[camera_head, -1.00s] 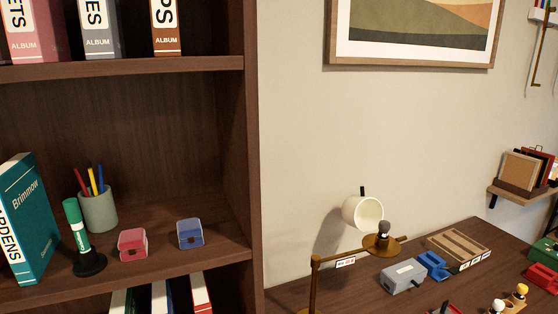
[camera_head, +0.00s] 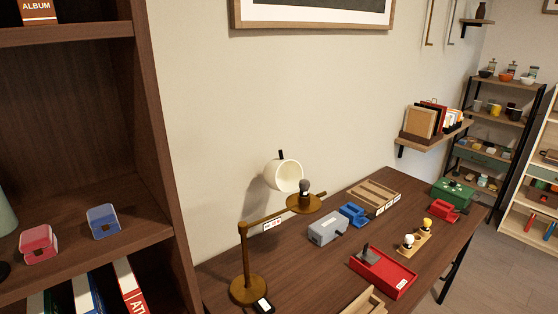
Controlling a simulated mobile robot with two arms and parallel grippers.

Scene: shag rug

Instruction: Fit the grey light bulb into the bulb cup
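A brass-coloured desk lamp (camera_head: 247,262) stands at the near left of the dark wooden desk, its cream shade (camera_head: 288,177) tilted open. A dark grey bulb-like piece (camera_head: 305,186) stands upright on the round brown dish (camera_head: 302,204) on the lamp's arm, just below and right of the shade. I cannot tell how it is seated, or whether this dish is the bulb cup. A wooden holder (camera_head: 415,251) carries a white bulb (camera_head: 408,241) and a yellow bulb (camera_head: 427,224). Neither of my grippers is in view.
The desk also holds a red tray (camera_head: 385,276) with a dark upright piece in it, a grey box (camera_head: 324,229), a blue piece (camera_head: 353,212), a slotted wooden box (camera_head: 372,196) and a green case (camera_head: 454,193). A bookshelf (camera_head: 160,150) rises at the left.

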